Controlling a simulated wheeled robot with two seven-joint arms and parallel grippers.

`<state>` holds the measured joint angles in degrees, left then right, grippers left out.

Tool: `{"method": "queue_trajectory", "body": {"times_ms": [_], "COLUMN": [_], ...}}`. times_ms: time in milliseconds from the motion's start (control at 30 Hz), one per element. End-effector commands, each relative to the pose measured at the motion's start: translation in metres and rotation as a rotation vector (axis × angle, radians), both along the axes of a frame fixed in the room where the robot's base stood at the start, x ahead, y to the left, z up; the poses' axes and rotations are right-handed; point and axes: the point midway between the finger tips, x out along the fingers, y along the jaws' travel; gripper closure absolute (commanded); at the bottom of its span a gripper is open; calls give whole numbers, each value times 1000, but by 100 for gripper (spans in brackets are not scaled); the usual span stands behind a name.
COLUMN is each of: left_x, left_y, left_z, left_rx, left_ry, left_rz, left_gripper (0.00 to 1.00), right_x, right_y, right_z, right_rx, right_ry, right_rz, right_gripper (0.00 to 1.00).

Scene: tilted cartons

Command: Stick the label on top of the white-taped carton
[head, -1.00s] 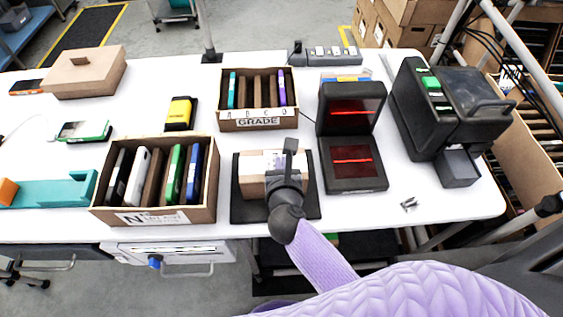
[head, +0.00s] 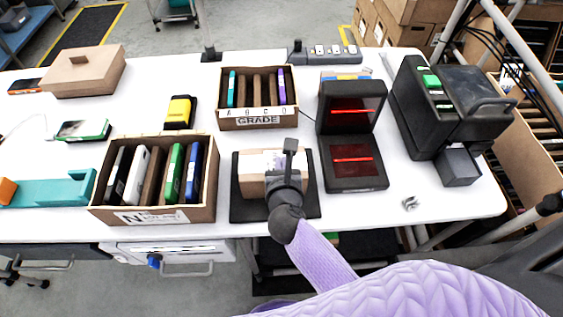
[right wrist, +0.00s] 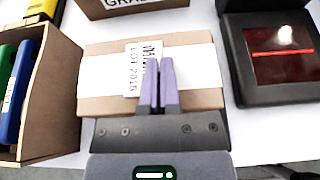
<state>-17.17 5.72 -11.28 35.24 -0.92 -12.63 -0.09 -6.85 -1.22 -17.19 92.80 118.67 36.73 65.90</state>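The carton (head: 250,185) with a band of white tape sits on a black plate (head: 311,205) near the table's front edge. It also shows in the right wrist view (right wrist: 205,99), tape (right wrist: 192,64) across its top. A white label (right wrist: 143,55) with a barcode and "LOT 2015" lies over the tape; part of it is hidden by my fingers. My right gripper (right wrist: 160,62) is over the carton top, its purple fingers together at the label's right edge. Whether the tips touch the label or carton is unclear. In the head view the right gripper (head: 287,160) covers part of the carton. My left gripper is not in view.
A box of several upright devices (head: 206,207) stands left of the carton. A "GRADE" box (head: 258,122) is behind it. A black device with red-lit panels (head: 353,184) is close on the right. A black printer-like machine (head: 470,95) stands farther right. A small crumpled scrap (head: 410,203) lies on the table.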

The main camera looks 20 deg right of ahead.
Motion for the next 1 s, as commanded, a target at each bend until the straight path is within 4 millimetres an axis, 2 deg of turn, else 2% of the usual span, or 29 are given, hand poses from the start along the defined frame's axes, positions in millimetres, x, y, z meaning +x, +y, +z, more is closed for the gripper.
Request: {"method": "queue_trajectory", "body": {"times_ms": [67,100,267,500,567,800,900,1000], "left_x": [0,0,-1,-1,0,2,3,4], "left_y": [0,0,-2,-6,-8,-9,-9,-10], "left_z": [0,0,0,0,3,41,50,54], "left_rx": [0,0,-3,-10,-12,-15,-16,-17], "left_ry": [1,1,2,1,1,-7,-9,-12], "left_rz": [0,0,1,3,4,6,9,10], "left_gripper": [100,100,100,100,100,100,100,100], "right_x": [0,0,0,-1,0,0,0,0], "right_y": [0,0,0,0,0,0,0,0], "right_z": [-1,-1,-1,-1,5,67,87,98], "right_rx": [1,1,1,1,2,3,2,1], "right_ry": [2,2,2,3,2,-2,-3,0], "right_rz": [0,0,0,1,1,0,0,0], "right_gripper": [100,89,57,57,57,57,57,57]}}
